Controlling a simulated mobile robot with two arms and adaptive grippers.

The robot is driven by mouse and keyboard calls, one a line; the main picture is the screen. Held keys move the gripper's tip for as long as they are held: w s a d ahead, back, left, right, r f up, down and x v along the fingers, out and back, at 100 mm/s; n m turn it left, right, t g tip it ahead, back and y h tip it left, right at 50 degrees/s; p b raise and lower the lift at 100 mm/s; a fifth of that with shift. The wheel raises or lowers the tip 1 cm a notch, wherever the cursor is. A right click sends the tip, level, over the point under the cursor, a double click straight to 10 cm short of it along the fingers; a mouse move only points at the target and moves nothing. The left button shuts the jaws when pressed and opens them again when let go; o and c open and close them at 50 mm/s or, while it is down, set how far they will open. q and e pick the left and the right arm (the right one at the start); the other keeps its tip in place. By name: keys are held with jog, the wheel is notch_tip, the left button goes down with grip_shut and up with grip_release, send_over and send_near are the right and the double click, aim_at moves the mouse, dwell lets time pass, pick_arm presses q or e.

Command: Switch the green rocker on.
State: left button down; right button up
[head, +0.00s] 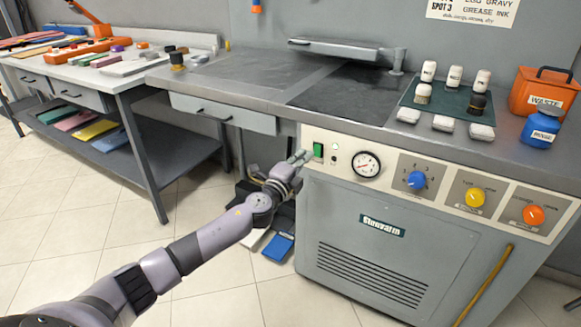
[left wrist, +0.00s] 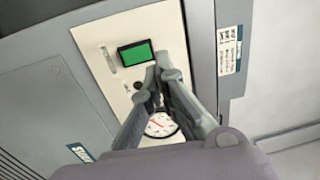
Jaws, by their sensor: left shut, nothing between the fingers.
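The green rocker (head: 318,150) sits in a dark frame at the left end of the cream control panel (head: 440,186) on the front of the grey machine. It also shows in the left wrist view (left wrist: 136,53), plain green and unobstructed. My left gripper (head: 300,157) is shut and empty, its fingertips just left of the rocker in the head view. In the left wrist view its fingertips (left wrist: 160,68) appear beside the rocker's lower right corner. I cannot tell whether they touch the panel. My right gripper is not in view.
A small indicator (head: 334,147) and a round gauge (head: 366,164) lie right of the rocker. Blue (head: 417,179), yellow (head: 475,197) and orange (head: 533,215) knobs follow. A drawer (head: 222,113) is left of the panel, under the worktop. Blue slippers or pads (head: 279,246) lie on the floor below.

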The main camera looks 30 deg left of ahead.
pick_arm(q)
jog(key=s+r, duration=0.1)
jog(key=s, duration=0.6)
jog(key=shift+s+r+p, duration=0.15)
jog(key=shift+r+p, duration=0.05)
jog(key=shift+p, duration=0.2)
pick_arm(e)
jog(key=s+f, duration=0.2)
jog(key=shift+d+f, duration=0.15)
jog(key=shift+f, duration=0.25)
